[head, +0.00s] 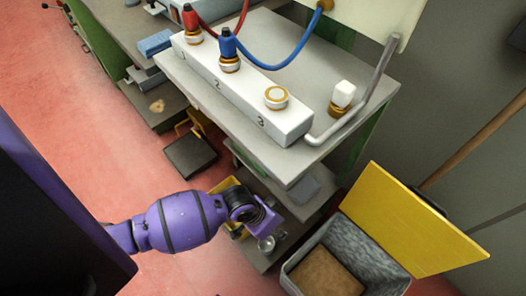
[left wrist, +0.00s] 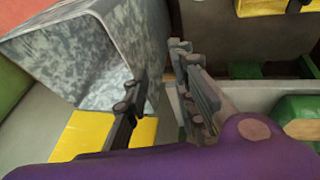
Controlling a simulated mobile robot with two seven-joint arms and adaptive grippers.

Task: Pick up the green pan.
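I cannot make out a green pan for certain in either view. A rounded green thing (left wrist: 300,108) shows at the right edge of the left wrist view, partly cut off; I cannot tell if it is the pan. My left gripper (head: 266,216), on the purple arm, is low beside the bench's lower shelf in the head view. In the left wrist view its two dark fingers (left wrist: 163,62) stand apart with nothing visible between them. The green thing is to their right, apart from them. My right gripper is not in view.
A grey bin (head: 295,266) with a raised yellow lid (head: 410,220) stands right of the gripper; its mottled wall (left wrist: 75,60) fills the wrist view's upper left. The bench top (head: 290,165) overhangs the shelf. A dark flat thing (head: 190,155) lies left of the bench.

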